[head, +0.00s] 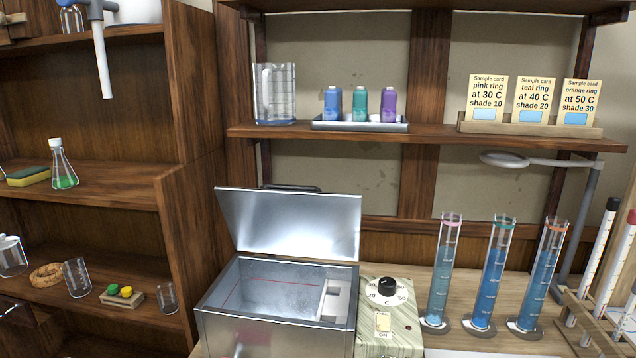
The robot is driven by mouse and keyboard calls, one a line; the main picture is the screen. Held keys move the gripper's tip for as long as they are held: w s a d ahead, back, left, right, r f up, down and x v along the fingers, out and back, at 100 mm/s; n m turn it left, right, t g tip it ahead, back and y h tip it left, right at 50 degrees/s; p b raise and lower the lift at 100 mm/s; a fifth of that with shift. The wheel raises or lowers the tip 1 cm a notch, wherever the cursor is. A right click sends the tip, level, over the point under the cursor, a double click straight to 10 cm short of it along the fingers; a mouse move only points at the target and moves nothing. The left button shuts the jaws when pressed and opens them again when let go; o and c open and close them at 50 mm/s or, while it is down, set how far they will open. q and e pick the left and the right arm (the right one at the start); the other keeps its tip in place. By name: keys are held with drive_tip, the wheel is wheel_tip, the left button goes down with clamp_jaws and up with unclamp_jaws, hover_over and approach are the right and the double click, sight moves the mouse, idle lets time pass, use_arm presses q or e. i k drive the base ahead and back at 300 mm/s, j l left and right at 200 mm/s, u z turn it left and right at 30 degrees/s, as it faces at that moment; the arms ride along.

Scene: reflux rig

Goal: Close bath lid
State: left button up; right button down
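The bath (270,333) is a metal box on the bench, low in the middle of the head view. Its lid (295,222) stands raised and tilted back at the rear edge, with a dark handle (291,188) at its top. The inside shows, with a red line along the walls and a pale slotted insert (334,300) at the right. Neither of my grippers is in the head view.
A control box with a dial (388,287) stands right of the bath. Three cylinders of blue liquid (492,275) and a wooden rack of tubes (590,325) stand further right. A shelf (420,133) above holds a beaker, bottles and sample cards. A bookcase (190,180) is at the left.

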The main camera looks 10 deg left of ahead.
sight(304, 221)
drive_tip(key=j+z, duration=0.15)
drive_tip(key=j, duration=0.65)
drive_tip(key=j+z, duration=0.2)
drive_tip(key=j, duration=0.55)
drive_tip(key=k, duration=0.05)
